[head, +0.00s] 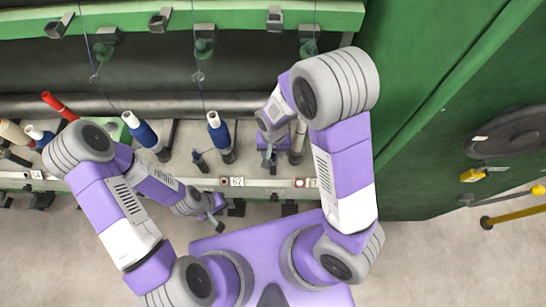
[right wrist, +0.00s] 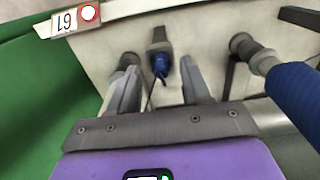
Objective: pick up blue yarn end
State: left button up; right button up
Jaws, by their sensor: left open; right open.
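The blue yarn end (right wrist: 160,65) shows in the right wrist view as a small blue tuft at a dark holder (right wrist: 158,45) on the pale rail. My right gripper (right wrist: 158,75) is open, with one finger on each side of the tuft in that picture. I cannot tell how far above it the fingers are. In the head view my right gripper (head: 268,155) points down over the rail and largely hides this spot. My left gripper (head: 214,213) is open and empty, in front of the rail's near edge.
A blue bobbin (head: 219,133) stands left of my right gripper, also large at right in the right wrist view (right wrist: 296,95). Another blue bobbin (head: 144,132) is further left. A pale tube (head: 298,138) stands close on the right. A green post (head: 425,90) rises at right.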

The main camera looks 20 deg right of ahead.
jog(key=shift+f, duration=0.6)
jog(key=shift+w, duration=0.1)
jog(key=shift+r, duration=0.1)
jog(key=c, duration=0.8)
